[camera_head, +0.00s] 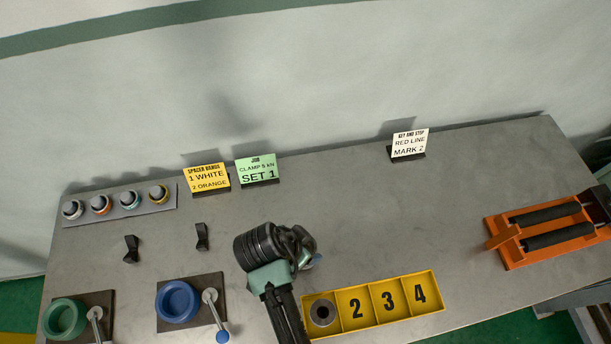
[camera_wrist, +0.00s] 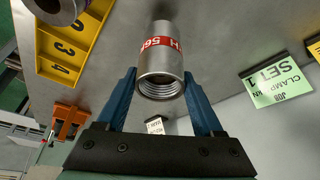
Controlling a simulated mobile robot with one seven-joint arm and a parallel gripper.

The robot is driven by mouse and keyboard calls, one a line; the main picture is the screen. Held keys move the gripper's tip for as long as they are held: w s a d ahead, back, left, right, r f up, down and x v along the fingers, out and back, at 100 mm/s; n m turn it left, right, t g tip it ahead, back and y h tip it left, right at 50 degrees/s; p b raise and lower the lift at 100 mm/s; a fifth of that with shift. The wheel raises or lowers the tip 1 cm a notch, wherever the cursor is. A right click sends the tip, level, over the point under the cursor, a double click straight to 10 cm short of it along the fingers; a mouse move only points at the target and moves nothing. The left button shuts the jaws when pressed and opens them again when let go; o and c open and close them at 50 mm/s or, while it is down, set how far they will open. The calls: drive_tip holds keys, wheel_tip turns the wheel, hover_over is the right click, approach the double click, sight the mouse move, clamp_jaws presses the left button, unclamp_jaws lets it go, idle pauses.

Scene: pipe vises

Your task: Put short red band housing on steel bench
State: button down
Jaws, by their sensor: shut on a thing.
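The short red band housing (camera_wrist: 161,62) is a grey metal cylinder with a red printed band and a threaded open end facing the wrist camera. My gripper (camera_wrist: 160,76) has its blue fingers on both sides of it, shut on it. In the head view my arm and wrist cover the housing and most of the gripper, over the steel bench (camera_head: 350,215) just behind the yellow tray. I cannot tell whether the housing's far end touches the bench.
The yellow numbered tray (camera_head: 388,322) holds a grey cylinder (camera_head: 322,312) in its first compartment. Blue (camera_head: 178,301) and green (camera_head: 65,319) round fixtures stand at left, an orange roller stand (camera_head: 508,246) at right. Sign cards (camera_head: 257,169) line the back. The bench's right middle is clear.

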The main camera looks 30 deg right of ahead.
drive_tip(key=shift+f, duration=1.95)
drive_tip(key=shift+f, duration=0.1)
drive_tip(key=shift+c, duration=0.2)
unclamp_jaws()
